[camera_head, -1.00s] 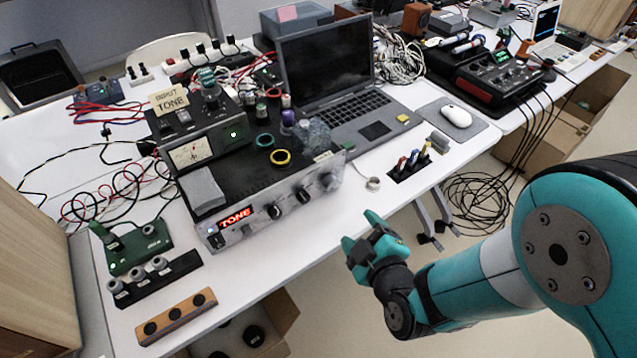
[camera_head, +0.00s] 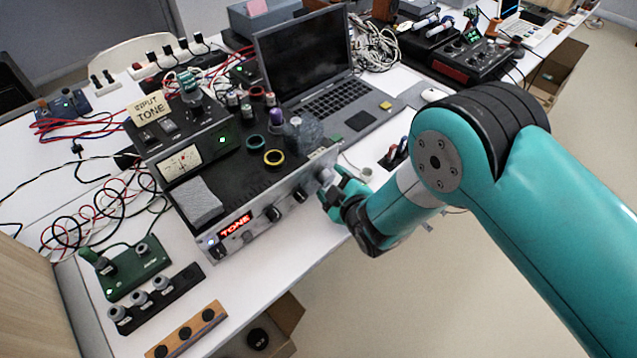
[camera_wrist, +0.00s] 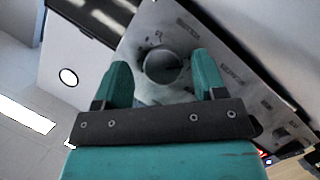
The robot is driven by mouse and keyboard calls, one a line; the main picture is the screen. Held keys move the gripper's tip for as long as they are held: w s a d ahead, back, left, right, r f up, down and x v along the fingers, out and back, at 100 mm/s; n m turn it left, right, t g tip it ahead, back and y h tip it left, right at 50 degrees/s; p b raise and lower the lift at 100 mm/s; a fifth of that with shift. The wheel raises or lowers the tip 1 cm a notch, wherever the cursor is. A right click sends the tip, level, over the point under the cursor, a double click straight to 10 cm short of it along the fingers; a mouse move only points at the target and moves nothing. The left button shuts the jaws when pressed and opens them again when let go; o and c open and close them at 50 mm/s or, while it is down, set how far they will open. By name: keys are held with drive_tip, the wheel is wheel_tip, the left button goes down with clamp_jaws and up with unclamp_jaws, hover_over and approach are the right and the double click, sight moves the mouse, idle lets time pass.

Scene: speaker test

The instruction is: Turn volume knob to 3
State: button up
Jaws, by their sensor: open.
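A silver-fronted amplifier (camera_head: 288,208) with a red lit TONE display stands on the white table. In the head view the knob (camera_head: 325,176) sits at the right end of the front panel, partly covered by my gripper. My gripper (camera_head: 333,187), teal with a dark base, is open, with one finger on each side of the knob. It also shows in the wrist view (camera_wrist: 160,72). I cannot tell whether either finger touches the knob. The scale marks around it are too blurred to read.
Smaller black knobs (camera_head: 273,214) line the panel to the left of my gripper. A laptop (camera_head: 330,95) stands behind the amplifier. A green box (camera_head: 137,268) and a wooden strip (camera_head: 187,332) lie at the table's front left. Open floor lies at the front right.

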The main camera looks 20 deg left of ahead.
drive_tip(key=shift+a, duration=0.2)
drive_tip(key=shift+c, duration=0.5)
drive_tip(key=shift+a, duration=0.1)
drive_tip(key=c, duration=0.7)
drive_tip(key=shift+d, duration=0.3)
drive_tip(key=shift+c, duration=0.6)
drive_tip(key=shift+a, duration=0.2)
drive_tip(key=shift+f, duration=0.1)
